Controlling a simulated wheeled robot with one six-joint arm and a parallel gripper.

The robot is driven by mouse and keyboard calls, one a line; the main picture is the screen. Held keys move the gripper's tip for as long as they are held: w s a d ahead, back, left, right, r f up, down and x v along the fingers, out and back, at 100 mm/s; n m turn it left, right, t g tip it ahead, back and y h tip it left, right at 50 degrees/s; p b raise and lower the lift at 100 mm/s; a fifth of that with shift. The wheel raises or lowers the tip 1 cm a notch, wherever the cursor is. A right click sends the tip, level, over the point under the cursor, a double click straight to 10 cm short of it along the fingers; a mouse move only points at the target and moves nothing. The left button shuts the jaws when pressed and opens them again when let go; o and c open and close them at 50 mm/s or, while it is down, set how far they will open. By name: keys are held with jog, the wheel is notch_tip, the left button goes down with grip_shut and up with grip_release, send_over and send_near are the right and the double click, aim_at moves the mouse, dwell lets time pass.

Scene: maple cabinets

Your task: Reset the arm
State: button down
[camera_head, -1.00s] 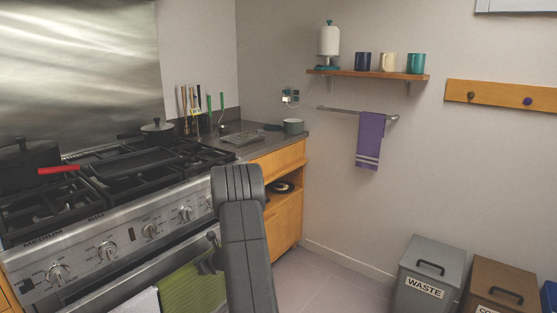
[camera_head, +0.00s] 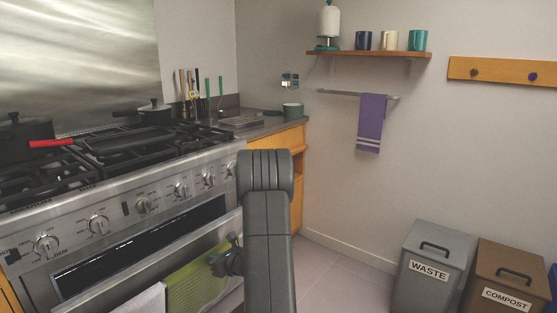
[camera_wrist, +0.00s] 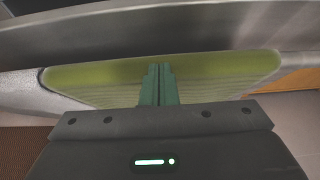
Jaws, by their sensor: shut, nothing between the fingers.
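My gripper (camera_head: 228,258) hangs in front of the oven at the end of my dark grey arm. In the head view it is small and partly hidden by the arm. The wrist view shows its two green fingers (camera_wrist: 158,84) pressed together with nothing between them. A green towel (camera_head: 192,284) hangs on the oven front beside the gripper. In the wrist view the towel (camera_wrist: 90,76) lies behind the fingertips; I cannot tell whether they touch it.
The stove (camera_head: 115,210) stands at left, with a pan with a red handle (camera_head: 30,143) on it. A white towel (camera_head: 145,300) hangs beside the green one. Waste (camera_head: 432,262) and compost (camera_head: 502,280) bins stand at right. A wall shelf (camera_head: 370,54) holds mugs. Floor between stove and bins is clear.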

jog(key=s+d+f+t+y+b, duration=0.1)
jog(key=s+d+f+b, duration=0.4)
jog(key=b, duration=0.4)
jog(key=shift+s+d+f+y, duration=0.15)
jog(key=shift+d+f+y, duration=0.25)
jog(key=shift+d+f, duration=0.6)
jog(key=shift+a+f, duration=0.15)
jog(key=shift+a, duration=0.1)
